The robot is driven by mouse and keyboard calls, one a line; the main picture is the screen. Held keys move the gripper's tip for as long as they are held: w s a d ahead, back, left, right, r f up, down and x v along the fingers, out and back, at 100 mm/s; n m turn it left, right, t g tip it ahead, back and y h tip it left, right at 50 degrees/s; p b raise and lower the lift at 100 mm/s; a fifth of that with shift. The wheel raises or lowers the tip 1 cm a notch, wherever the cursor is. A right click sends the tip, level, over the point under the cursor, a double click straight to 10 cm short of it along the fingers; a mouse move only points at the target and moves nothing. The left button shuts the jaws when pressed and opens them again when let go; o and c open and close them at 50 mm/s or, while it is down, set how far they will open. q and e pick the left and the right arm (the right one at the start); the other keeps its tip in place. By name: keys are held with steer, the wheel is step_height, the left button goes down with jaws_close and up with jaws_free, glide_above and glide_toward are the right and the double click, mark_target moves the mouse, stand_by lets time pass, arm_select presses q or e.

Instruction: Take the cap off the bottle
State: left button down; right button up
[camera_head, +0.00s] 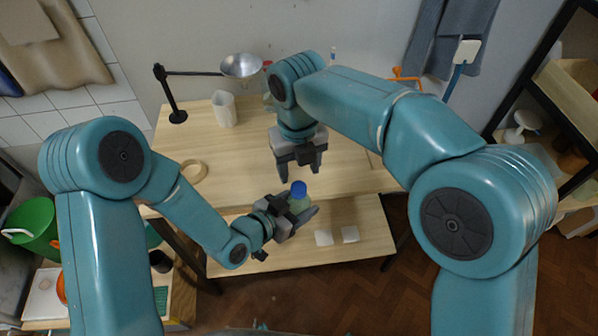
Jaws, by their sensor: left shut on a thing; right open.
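The bottle (297,204) has a greenish body and a blue cap (299,189) on its top. My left gripper (296,214) is shut on the bottle's body, which it holds near the front edge of the table with the cap facing up. Much of the body is hidden by the fingers. My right gripper (300,172) is open and empty. Its fingers point down, just above the cap in the picture and apart from it.
The wooden table (235,165) carries a tape ring (193,171), a white pitcher (224,108) and a black stand (174,98) with a metal bowl (240,66). A lower shelf (290,248) holds two pale tiles. A green bucket (32,228) stands at left.

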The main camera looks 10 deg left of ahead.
mark_target(299, 187)
steer(key=m, duration=0.2)
steer(key=shift+m, duration=0.3)
steer(key=m, duration=0.4)
steer(key=shift+d+m, duration=0.1)
steer(key=shift+m, duration=0.2)
steer(key=m, duration=0.5)
steer(key=shift+s, duration=0.1)
steer(key=m, duration=0.5)
steer(key=shift+r+m, duration=0.15)
steer(key=shift+m, duration=0.15)
steer(key=m, duration=0.5)
steer(key=shift+d+r, duration=0.1)
steer(key=shift+r, duration=0.05)
steer(key=m, duration=0.5)
steer(key=shift+r, duration=0.15)
steer(key=m, duration=0.5)
steer(key=shift+r+m, duration=0.15)
steer(key=shift+m, duration=0.15)
steer(key=m, duration=0.6)
steer(key=shift+s+r+m, duration=0.15)
steer(key=shift+r+m, duration=0.4)
steer(key=shift+m, duration=1.05)
steer(key=shift+r+m, duration=0.2)
steer(key=shift+m, duration=0.1)
step_height(299, 187, down, 8)
steer(key=shift+r, duration=0.25)
